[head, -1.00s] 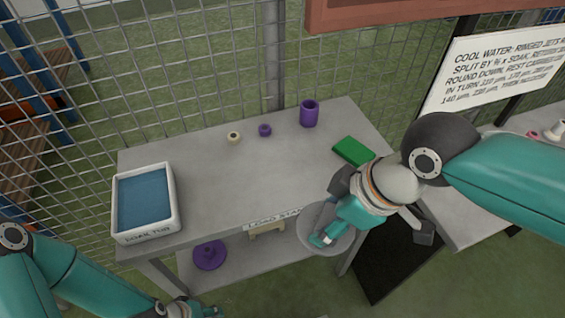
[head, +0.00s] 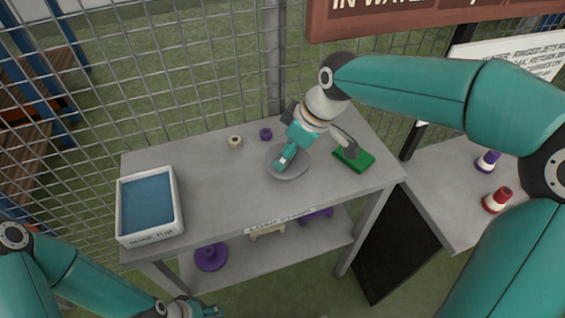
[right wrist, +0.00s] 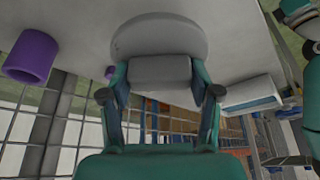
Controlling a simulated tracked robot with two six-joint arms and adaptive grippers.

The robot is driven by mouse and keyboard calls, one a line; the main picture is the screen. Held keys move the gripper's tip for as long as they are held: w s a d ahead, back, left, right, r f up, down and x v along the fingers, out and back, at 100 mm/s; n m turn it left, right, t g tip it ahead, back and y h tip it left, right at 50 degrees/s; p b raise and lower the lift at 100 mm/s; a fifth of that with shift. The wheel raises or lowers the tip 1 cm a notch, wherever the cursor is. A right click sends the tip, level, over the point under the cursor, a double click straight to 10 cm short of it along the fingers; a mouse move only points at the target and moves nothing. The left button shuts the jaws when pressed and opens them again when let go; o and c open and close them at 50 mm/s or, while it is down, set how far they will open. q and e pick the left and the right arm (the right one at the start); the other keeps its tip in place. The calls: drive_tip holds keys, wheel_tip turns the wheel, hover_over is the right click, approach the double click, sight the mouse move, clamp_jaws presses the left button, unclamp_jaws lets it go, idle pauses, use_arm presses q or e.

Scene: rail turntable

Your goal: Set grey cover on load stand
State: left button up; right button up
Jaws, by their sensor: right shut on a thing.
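The grey cover (head: 290,173) is a round grey disc with a block-like grip. My right gripper (head: 284,158) is shut on that grip and holds the cover over the middle-right of the load stand's grey top (head: 215,187). In the right wrist view the cover (right wrist: 150,32) shows between the fingers. I cannot tell whether it touches the top. The stand's front edge bears a "LOAD STAND" label. My left gripper (head: 200,309) is at the bottom edge of the head view, and its fingers are too small and cut off to read.
A white soak tub (head: 177,205) with blue water stands at the stand's left. A cream ring (head: 235,142) and a purple ring (head: 266,134) lie at the back. The purple cup (right wrist: 30,55) shows in the right wrist view.

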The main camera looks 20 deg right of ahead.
wheel_tip(320, 180, down, 4)
drive_tip(key=shift+f, duration=0.1)
drive_tip(key=shift+w+f, duration=0.2)
drive_tip(key=shift+w, duration=0.05)
drive_tip(key=shift+f+b, duration=0.1)
drive_tip(key=shift+b, duration=0.25)
drive_tip(key=o, duration=1.6)
drive_tip(key=shift+s, duration=0.1)
